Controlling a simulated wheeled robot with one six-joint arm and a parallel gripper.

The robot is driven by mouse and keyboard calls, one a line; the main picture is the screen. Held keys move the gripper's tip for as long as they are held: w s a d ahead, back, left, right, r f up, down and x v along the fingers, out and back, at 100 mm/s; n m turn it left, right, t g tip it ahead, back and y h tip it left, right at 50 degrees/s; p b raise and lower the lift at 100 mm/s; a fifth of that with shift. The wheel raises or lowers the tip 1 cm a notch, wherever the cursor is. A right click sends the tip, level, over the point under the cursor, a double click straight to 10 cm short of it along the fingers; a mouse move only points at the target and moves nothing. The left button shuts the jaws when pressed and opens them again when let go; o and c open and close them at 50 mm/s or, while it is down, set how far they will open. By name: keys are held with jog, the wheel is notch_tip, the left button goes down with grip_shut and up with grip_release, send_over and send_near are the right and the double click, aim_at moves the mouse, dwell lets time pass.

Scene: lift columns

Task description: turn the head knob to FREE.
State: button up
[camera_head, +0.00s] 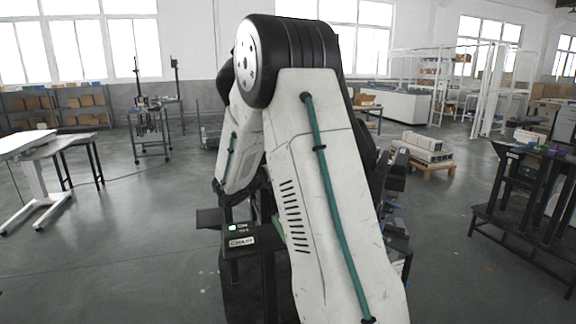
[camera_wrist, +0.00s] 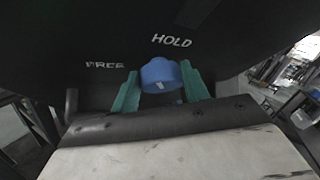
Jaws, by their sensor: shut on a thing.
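The head knob (camera_wrist: 160,74) is blue and round, with a small white mark on its face, in the middle of the wrist view. It sits on a dark panel (camera_wrist: 215,30) below the white word HOLD; the word FREE, partly smeared, is to the left. My gripper (camera_wrist: 160,88) has teal fingers on both sides of the knob and is shut on it. The white mark sits low on the knob's face; which word the knob points to, I cannot tell. In the head view, my arm hides the gripper and the knob.
A dark stand with a small lit display and a label (camera_head: 240,240) stands beside my arm in the head view. A white table (camera_head: 25,145) is at the left and a dark workbench (camera_head: 525,200) at the right.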

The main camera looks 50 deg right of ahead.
jog(key=g, duration=0.1)
jog(key=n+g, duration=0.1)
jog(key=g, duration=0.1)
jog(key=g+h, duration=0.1)
jog(key=g, duration=0.1)
jog(key=shift+w+d+f, duration=0.1)
jog(key=shift+w+f, duration=0.2)
jog(key=n+g, duration=0.1)
jog(key=g, duration=0.2)
jog(key=shift+w+d+f+n+g+h, duration=0.1)
jog(key=shift+d+f+n+g+h, duration=0.05)
jog(key=shift+n+g+h, duration=0.25)
jog(key=shift+g, duration=0.3)
jog(key=o, duration=1)
jog(key=shift+d+f, duration=0.1)
jog(key=shift+f, duration=0.05)
